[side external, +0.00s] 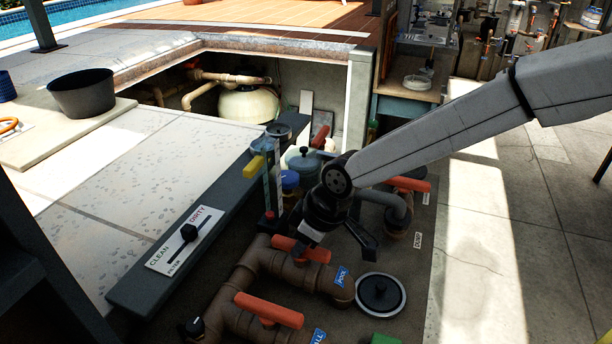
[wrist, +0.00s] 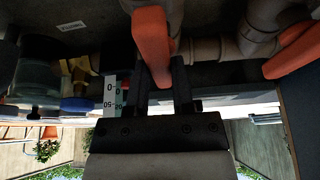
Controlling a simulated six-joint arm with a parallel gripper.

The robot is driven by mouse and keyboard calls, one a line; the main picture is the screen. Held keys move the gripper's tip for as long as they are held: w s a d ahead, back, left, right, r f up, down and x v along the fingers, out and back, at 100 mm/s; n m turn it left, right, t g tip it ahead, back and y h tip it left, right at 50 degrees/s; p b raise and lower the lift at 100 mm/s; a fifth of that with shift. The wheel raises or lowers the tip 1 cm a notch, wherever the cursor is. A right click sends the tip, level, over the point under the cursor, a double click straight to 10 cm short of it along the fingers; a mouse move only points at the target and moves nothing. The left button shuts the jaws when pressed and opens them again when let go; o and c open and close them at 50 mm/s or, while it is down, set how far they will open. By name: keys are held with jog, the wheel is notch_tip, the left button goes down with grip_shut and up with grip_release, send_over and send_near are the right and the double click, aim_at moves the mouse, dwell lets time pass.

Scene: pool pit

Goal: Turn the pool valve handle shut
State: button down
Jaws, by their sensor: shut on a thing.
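The pool valve handle (side external: 288,244) is an orange bar on a brown pipe, beside a blue POOL label (side external: 341,276). It looks roughly in line with that pipe in the side view. My gripper (side external: 312,238) comes down over it and hides part of it. In the wrist view, the orange handle (wrist: 152,40) runs down from the top edge, its end between the two dark fingers of my gripper (wrist: 162,85). The fingers are shut on the handle.
Another orange handle (side external: 268,309) sits on the nearer pipe, and one more (side external: 408,184) is behind on the right. A round black lid (side external: 380,293) lies right of the pipe. A CLEAN/DIRTY filter gauge (side external: 187,238) is on the left ledge. The paved floor at right is clear.

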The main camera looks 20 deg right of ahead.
jog(key=shift+m, duration=0.6)
jog(key=shift+a+m+t+h, duration=0.1)
jog(key=shift+m+t+h, duration=0.5)
jog(key=shift+m, duration=1.1)
jog(key=shift+m+h, duration=1)
jog(key=shift+m, duration=1.2)
jog(key=m, duration=0.2)
jog(key=m+h, duration=0.1)
jog(key=m, duration=0.1)
jog(key=shift+a+m+h, duration=0.15)
jog(key=shift+m+h, duration=0.15)
jog(key=shift+m, duration=0.1)
jog(key=shift+m+g+h, duration=0.6)
jog(key=shift+m+h, duration=0.1)
jog(key=shift+m, duration=1.3)
jog(key=shift+c, duration=2.4)
grip_release()
jog(key=shift+r, duration=0.1)
